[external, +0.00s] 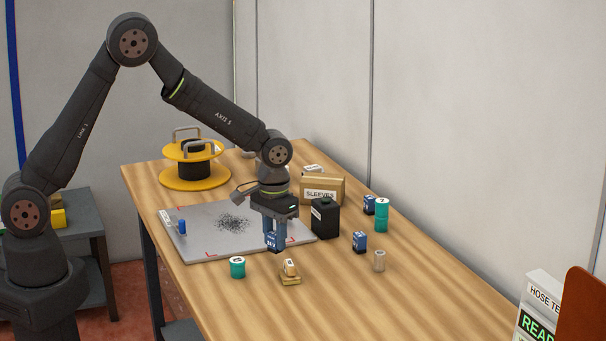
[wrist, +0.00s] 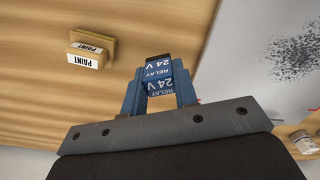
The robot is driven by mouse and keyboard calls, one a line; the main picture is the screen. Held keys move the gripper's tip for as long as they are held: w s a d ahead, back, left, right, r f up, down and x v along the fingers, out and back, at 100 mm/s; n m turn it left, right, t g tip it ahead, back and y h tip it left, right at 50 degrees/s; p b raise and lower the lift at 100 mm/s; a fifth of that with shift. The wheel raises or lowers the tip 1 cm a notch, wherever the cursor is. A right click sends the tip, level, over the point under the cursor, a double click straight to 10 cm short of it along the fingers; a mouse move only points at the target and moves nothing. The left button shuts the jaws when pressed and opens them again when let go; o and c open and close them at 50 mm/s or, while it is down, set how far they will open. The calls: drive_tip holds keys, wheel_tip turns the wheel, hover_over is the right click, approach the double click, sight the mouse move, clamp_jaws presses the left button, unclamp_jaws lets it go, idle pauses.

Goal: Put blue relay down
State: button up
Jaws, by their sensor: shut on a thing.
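My gripper (external: 275,246) is shut on a blue relay (external: 273,241), held between its two blue fingers. In the wrist view the relay (wrist: 160,80) shows white "RELAY 24 V" lettering between the fingertips. In the external view it is low over the front edge of the grey plate (external: 200,250); I cannot tell whether it touches the surface. Two other blue relays stand on the wooden table, one (external: 359,241) right of my gripper and one (external: 369,205) farther back beside a teal cylinder (external: 381,216).
A small "PAINT" block (wrist: 88,56) is close by, also in the external view (external: 290,273). A teal can (external: 237,267) stands left of it. A black bottle (external: 325,219) is just right of my gripper, with the "SLEEVES" box (external: 330,190) behind. Dark specks (external: 233,222) lie on the plate.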

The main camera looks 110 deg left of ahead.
drive_tip(key=shift+f, duration=1.3)
drive_tip(key=shift+f, duration=0.1)
drive_tip(key=o, duration=0.9)
drive_tip(key=shift+o, duration=0.2)
wheel_tip(320, 180, up, 12)
drive_tip(key=shift+r, duration=0.15)
wheel_tip(320, 180, down, 12)
drive_tip(key=shift+f, duration=0.2)
drive_tip(key=shift+r, duration=2.05)
